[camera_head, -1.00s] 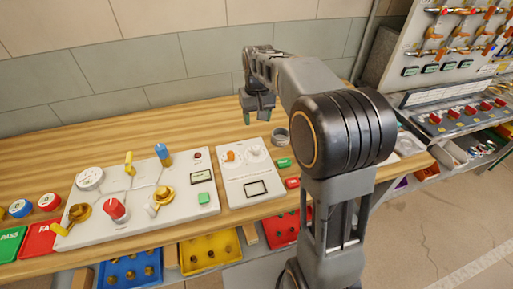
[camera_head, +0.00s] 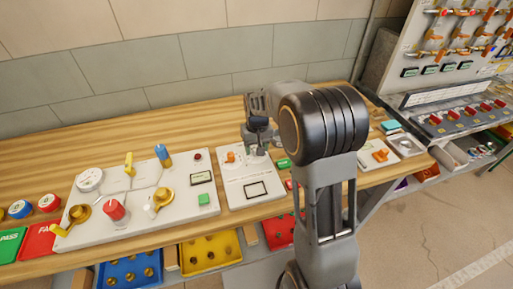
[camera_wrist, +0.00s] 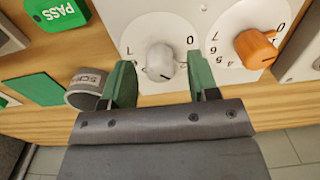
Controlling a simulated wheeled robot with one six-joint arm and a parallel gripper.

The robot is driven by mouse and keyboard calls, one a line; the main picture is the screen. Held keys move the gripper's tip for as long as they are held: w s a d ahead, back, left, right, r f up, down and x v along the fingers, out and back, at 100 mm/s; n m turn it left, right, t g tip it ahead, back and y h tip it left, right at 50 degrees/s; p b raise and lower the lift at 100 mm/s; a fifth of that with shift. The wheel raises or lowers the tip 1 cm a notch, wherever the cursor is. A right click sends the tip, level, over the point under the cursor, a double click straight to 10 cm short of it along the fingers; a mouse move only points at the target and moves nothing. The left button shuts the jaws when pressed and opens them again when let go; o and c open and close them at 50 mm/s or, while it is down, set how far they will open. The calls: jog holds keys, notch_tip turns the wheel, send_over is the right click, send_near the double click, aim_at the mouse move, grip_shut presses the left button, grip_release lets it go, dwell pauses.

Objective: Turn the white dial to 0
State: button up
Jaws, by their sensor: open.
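The white dial (camera_wrist: 160,63) is a knob on a white round scale, in the upper middle of the wrist view. In the head view my gripper (camera_head: 258,148) hangs over the panel (camera_head: 236,196) and mostly hides the white dial.
An orange knob (camera_wrist: 257,48) on its own numbered scale sits close right of the white dial. A valve board (camera_head: 135,212) stands left of the panel in the head view.

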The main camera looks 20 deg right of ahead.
jog(key=shift+f, duration=0.25)
jog(key=shift+c, duration=0.2)
jog(key=c, duration=0.9)
